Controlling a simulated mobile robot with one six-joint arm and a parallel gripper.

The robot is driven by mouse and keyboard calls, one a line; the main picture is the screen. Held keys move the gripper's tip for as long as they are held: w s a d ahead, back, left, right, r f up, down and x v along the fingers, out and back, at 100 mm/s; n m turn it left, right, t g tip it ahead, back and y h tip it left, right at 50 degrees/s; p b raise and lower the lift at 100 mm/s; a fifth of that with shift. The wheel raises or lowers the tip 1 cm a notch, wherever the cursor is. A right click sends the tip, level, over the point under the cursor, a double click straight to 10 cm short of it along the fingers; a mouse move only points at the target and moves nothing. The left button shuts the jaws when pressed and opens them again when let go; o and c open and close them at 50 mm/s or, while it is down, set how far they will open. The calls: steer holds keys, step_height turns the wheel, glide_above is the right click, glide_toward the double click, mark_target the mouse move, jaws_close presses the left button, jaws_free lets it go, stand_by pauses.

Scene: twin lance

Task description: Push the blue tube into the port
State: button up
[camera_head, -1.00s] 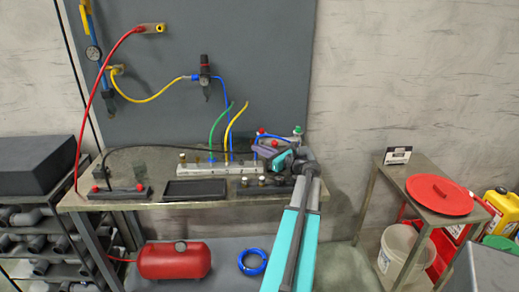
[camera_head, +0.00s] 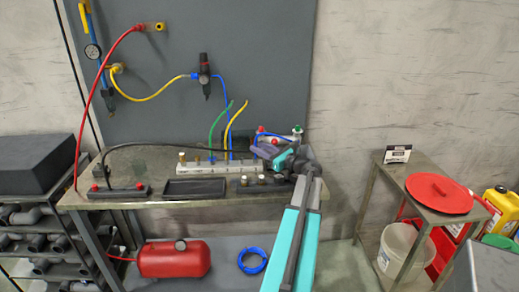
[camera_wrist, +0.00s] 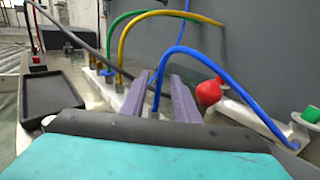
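The blue tube (camera_wrist: 211,58) arcs across the wrist view, from between my fingers over to a fitting at the right; its arch also shows in the head view (camera_head: 272,133). My gripper (camera_wrist: 163,80) has two purple fingers, one on each side of the tube's near leg. A gap shows between them and the tube, so they look open; contact is not clear. In the head view my gripper (camera_head: 264,150) is over the right end of the pale manifold (camera_head: 205,168). The port and the tube's lower end are largely hidden by my gripper.
Green (camera_head: 219,121) and yellow (camera_head: 235,118) tubes rise from the manifold left of my gripper. A red knob (camera_wrist: 209,92) stands close to my right finger. A black tray (camera_head: 194,188) lies at the bench's front. A side table (camera_head: 395,172) stands to the right.

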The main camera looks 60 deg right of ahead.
steer(key=s+a+b, duration=0.2)
steer(key=s, duration=1.1)
steer(key=shift+s+a, duration=0.15)
stand_by(0.6)
